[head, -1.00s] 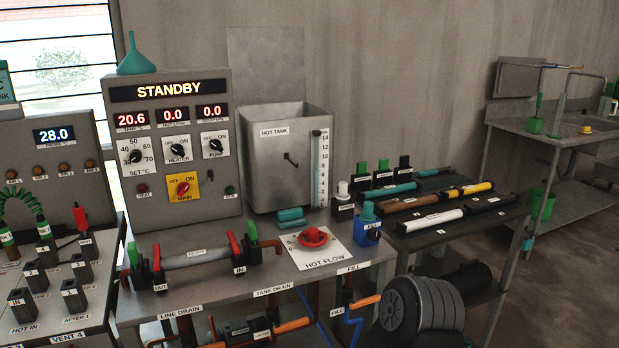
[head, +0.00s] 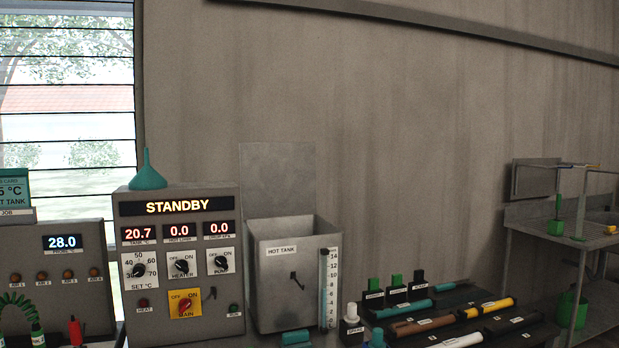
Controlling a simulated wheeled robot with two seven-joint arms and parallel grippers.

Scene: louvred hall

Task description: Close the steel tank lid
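The steel hot tank (head: 270,275) stands on the bench just right of the control panel, with a "HOT TANK" label and a level scale (head: 329,285) on its front right. Its lid (head: 277,180) stands upright behind the tank's back edge, so the tank is open at the top. The inside bottom of the tank is hidden. Neither of my grippers shows in the head view.
The control panel (head: 185,265) reads STANDBY, with a green funnel (head: 147,172) on top. Tubes and labelled blocks lie on a rack (head: 540,335) to the right. A sink bench (head: 540,213) stands further right.

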